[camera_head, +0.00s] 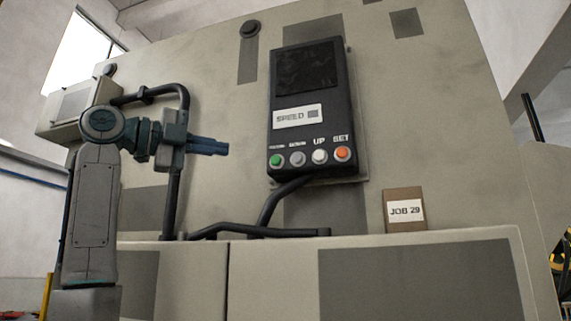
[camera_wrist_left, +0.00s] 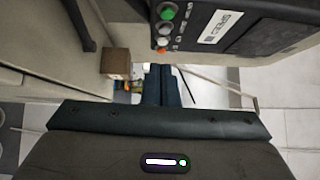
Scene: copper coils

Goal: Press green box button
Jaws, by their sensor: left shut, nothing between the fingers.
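The dark control box (camera_head: 308,110) is mounted on the beige machine face, with a dark screen on top and a SPEED label below it. A row of buttons runs along its lower edge, and the green button (camera_head: 276,160) is the leftmost. My left gripper (camera_head: 226,149) is shut and empty, pointing right, to the left of the green button with a gap between them in the head view. In the left wrist view the gripper fingers (camera_wrist_left: 162,86) are together, and the green button (camera_wrist_left: 167,13) shows near the top edge. My right gripper is not in view.
Grey, white and orange (camera_head: 342,153) buttons sit right of the green one. A black cable (camera_head: 270,205) hangs below the box. A brown box labelled JOB 29 (camera_head: 404,209) stands on the machine's ledge (camera_head: 450,236). A dark pipe (camera_head: 184,110) runs behind my left arm.

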